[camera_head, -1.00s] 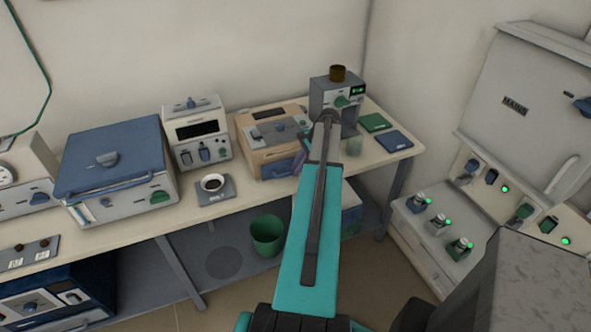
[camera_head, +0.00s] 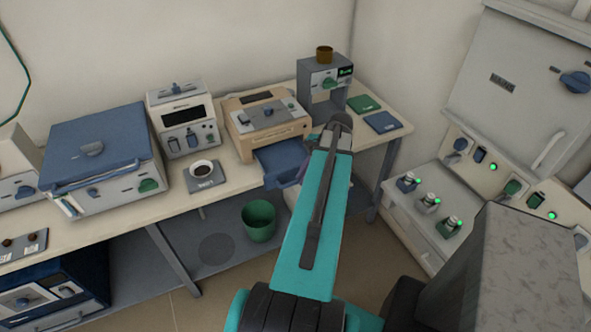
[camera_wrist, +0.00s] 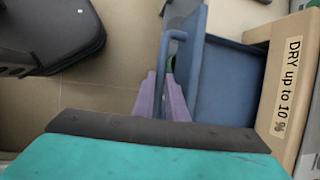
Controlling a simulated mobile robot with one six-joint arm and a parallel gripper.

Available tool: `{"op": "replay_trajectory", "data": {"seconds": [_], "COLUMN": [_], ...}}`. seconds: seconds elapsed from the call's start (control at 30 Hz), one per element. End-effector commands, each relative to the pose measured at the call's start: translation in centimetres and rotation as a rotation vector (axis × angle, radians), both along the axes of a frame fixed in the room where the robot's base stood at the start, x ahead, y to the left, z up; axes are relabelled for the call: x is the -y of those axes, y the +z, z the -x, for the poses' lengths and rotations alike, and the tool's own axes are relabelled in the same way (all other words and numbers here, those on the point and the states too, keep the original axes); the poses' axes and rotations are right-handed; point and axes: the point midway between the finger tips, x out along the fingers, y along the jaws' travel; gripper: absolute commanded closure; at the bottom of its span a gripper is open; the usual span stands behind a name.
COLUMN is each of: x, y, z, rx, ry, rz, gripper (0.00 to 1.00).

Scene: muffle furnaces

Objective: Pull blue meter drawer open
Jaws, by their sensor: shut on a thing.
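The tan meter box (camera_head: 240,123) stands on the bench, with dark panels on top. Its blue drawer (camera_head: 275,166) sticks out of the front and hangs past the bench edge. In the wrist view the blue drawer (camera_wrist: 226,82) is pulled out beside the tan wall labelled "DRY up to 10 %" (camera_wrist: 288,88). The blue bar handle (camera_wrist: 174,35) runs along its front. My gripper (camera_wrist: 163,88) has purple fingers either side of the handle and is shut on it. In the head view my gripper is largely hidden behind my wrist.
A cup on a small scale (camera_head: 203,172) and a white box (camera_head: 184,122) stand left of the meter. A grey dispenser (camera_head: 324,85) and two flat pads (camera_head: 365,103) are at the right. A green bin (camera_head: 260,222) sits below the drawer.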

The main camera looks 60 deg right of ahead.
Motion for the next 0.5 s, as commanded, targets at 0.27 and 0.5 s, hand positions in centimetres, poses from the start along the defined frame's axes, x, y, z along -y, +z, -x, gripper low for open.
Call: {"op": "replay_trajectory", "data": {"seconds": [0.27, 0.5], "x": [-1.4, -1.6], "y": [0.2, 0.2], "z": [2.5, 3.0], "rx": [-0.003, -0.003], "ry": [-0.005, -0.006], "rz": [0.009, 0.01], "gripper": [1.0, 1.0]}}
